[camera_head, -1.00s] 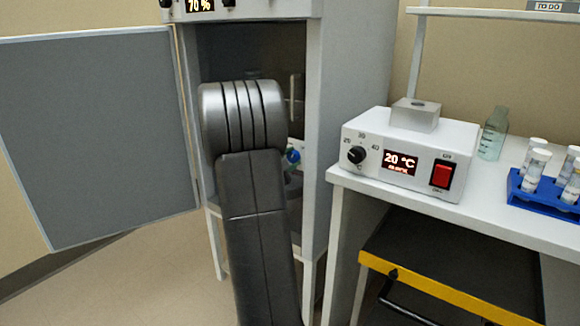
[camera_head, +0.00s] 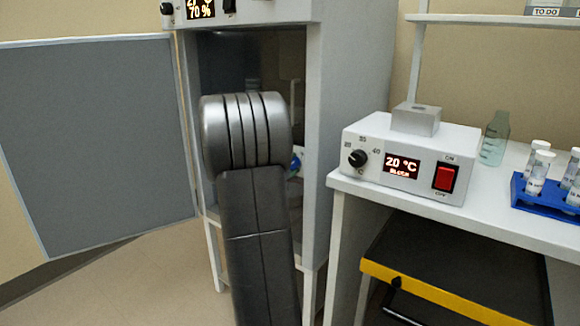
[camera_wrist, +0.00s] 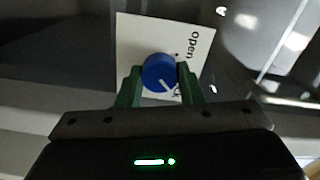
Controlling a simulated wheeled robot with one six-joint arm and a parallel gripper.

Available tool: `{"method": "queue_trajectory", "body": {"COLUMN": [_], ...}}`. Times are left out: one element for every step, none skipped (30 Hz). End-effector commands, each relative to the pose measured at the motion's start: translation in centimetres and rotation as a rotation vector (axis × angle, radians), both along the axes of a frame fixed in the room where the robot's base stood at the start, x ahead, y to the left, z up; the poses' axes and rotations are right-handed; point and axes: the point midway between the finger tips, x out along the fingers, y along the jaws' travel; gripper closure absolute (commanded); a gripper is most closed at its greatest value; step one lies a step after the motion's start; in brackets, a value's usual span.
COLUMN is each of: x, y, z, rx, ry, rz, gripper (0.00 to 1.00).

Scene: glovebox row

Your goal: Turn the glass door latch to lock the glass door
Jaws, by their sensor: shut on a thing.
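The latch is a round blue knob (camera_wrist: 159,73) with a white pointer line, on a white label plate (camera_wrist: 135,38) in the wrist view. The label reads "open" at its right; a second word, partly hidden by a finger, looks like "lock". The pointer line slants toward the lower right, near that second word. My gripper (camera_wrist: 160,80) is shut on the knob, one green finger on each side. The dark glass door (camera_wrist: 75,30) lies behind the plate. In the head view my arm hides most of the latch area.
A grey outer door (camera_head: 95,140) stands wide open at the left of the cabinet (camera_head: 350,90). A white bench (camera_head: 480,220) at the right carries a heater box (camera_head: 410,155), a bottle (camera_head: 495,138) and a blue tube rack (camera_head: 545,198). A black and yellow cart (camera_head: 455,265) sits below it.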

Motion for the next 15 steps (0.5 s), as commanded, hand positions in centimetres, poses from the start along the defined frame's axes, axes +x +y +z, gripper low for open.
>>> {"method": "queue_trajectory", "body": {"x": [-0.01, -0.01, -0.01, -0.01, -0.02, -0.01, -0.01, -0.01, -0.01, -0.01, -0.01, -0.02, -0.02, -0.07, -0.19], "y": [-0.02, -0.02, -0.02, -0.02, -0.03, -0.02, -0.02, -0.02, -0.01, -0.01, -0.01, -0.01, 0.0, 0.05, 0.15], "z": [-0.05, -0.05, -0.05, -0.05, -0.04, -0.04, -0.04, -0.04, -0.03, -0.03, -0.03, -0.03, -0.02, -0.01, 0.02], "rx": [0.001, 0.001, 0.001, 0.001, 0.001, 0.0, 0.0, 0.001, 0.001, 0.001, 0.001, 0.001, 0.0, 0.0, 0.0], "ry": [0.0, 0.0, 0.0, 0.0, 0.0, 0.001, 0.001, 0.001, 0.001, 0.001, 0.001, 0.001, 0.0, 0.0, 0.0], "rz": [0.0, -0.001, -0.001, -0.001, -0.001, -0.001, -0.001, 0.0, 0.0, 0.0, 0.0, 0.0, 0.0, 0.0, 0.0], "gripper": [0.89, 0.89, 0.59, 0.53, 0.47, 0.45, 0.45, 0.45, 0.45, 0.45, 0.45, 0.45, 0.45, 0.45, 0.45]}}
